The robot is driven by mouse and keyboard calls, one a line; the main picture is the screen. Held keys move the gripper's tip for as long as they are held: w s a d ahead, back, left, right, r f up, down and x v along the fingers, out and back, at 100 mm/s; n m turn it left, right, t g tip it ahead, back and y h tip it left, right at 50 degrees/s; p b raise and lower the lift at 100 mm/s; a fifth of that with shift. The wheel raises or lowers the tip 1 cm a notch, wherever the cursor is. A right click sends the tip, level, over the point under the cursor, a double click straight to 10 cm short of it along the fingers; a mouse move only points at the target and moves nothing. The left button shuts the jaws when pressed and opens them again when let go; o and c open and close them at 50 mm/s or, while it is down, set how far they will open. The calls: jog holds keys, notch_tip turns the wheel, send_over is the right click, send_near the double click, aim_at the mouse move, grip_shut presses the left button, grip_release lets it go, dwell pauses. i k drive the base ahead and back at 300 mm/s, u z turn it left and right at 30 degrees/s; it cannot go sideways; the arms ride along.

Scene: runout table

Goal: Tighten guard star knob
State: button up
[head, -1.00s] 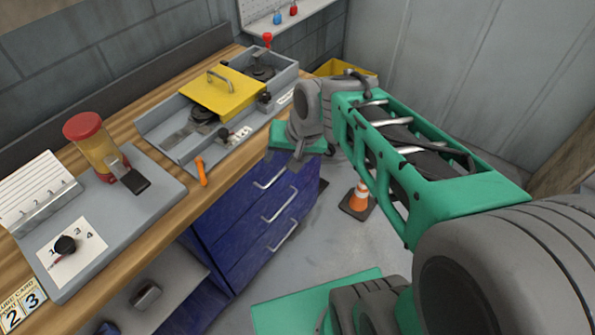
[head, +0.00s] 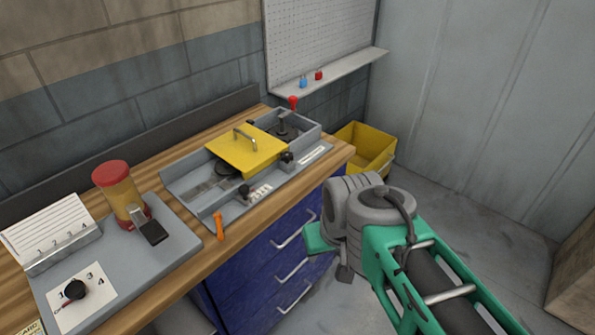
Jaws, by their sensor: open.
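The yellow guard (head: 247,150) with a metal handle lies over the middle of a grey machine tray (head: 190,192) on the workbench. A black knob (head: 287,157) sits at the guard's front right corner and looks like the star knob; its lobes are too small to make out. A second black knob (head: 244,190) stands on the tray's front edge near a number label. My gripper (head: 335,262) is open, in front of the blue drawers, to the right of and below the knobs, apart from them. Part of its fingers is hidden.
An orange-handled tool (head: 219,225) lies at the bench's front edge. A yellow bin (head: 364,150) stands beyond the bench. Open floor lies right.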

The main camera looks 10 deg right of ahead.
aim_at(288, 156)
jog(key=i, duration=0.35)
jog(key=u, duration=1.15)
